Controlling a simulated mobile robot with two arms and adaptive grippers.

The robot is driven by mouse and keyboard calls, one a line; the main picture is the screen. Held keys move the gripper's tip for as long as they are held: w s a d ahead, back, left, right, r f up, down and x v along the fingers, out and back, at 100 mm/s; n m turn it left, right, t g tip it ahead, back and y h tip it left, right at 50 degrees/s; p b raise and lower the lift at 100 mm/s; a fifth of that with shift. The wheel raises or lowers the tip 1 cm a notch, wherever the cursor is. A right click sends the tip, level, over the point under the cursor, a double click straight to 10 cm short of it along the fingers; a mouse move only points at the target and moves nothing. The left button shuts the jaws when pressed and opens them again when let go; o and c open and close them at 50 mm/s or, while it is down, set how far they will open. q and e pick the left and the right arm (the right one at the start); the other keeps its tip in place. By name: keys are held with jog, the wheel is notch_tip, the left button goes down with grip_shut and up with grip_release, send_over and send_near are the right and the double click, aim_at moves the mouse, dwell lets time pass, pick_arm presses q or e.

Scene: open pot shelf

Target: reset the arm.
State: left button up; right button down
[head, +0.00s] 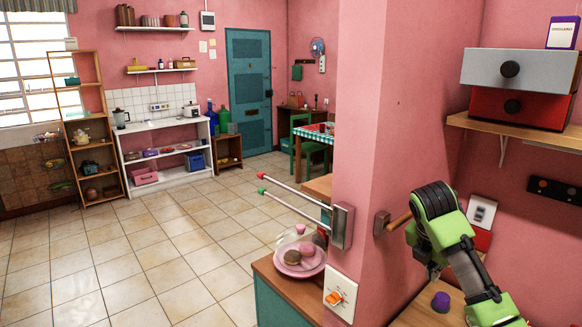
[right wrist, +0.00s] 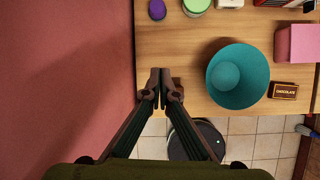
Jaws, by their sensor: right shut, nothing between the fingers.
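My right arm (head: 450,235) comes in from the lower right in the head view, green and black, bent in front of the pink wall. Its gripper shows clearly in the right wrist view (right wrist: 163,90). The two dark fingers are together at the tips with nothing between them. They are over the front edge of a wooden counter (right wrist: 185,45), beside a pink wall at the left. In the head view the arm hides most of the gripper. My left arm and gripper are not in view.
In the right wrist view a teal bowl (right wrist: 252,88) stands right of the fingers, with a chocolate box (right wrist: 284,91) beside it. A purple-topped item (right wrist: 157,9) is farther back. In the head view a wooden peg (head: 399,222) sticks out near my arm. The tiled floor (head: 150,255) is clear.

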jog(key=s+a+f+m+y, duration=0.1)
jog(key=s+a+f+m, duration=0.35)
jog(key=s+f, duration=0.4)
jog(key=s+a+f+m+y, duration=0.1)
jog(key=s+a+f+m, duration=0.4)
jog(key=f, duration=0.6)
jog(key=s+a+f+m+y, duration=0.1)
jog(key=s+a+f+m, duration=0.1)
jog(key=s+m, duration=0.75)
jog(key=s+a+f+m+y, duration=0.15)
jog(key=s+m, duration=0.25)
jog(key=s, duration=1.1)
notch_tip(320, 180, down, 28)
jog(key=s+g+b, duration=0.1)
jog(key=s+b, duration=0.1)
jog(key=s+d+f+g+b, duration=0.1)
jog(key=s+d+f, duration=0.1)
jog(key=s+f, duration=1.5)
jog(key=shift+s+d+f+g+h, duration=0.3)
jog(key=shift+d+f+h, duration=0.1)
jog(key=shift+f, duration=0.35)
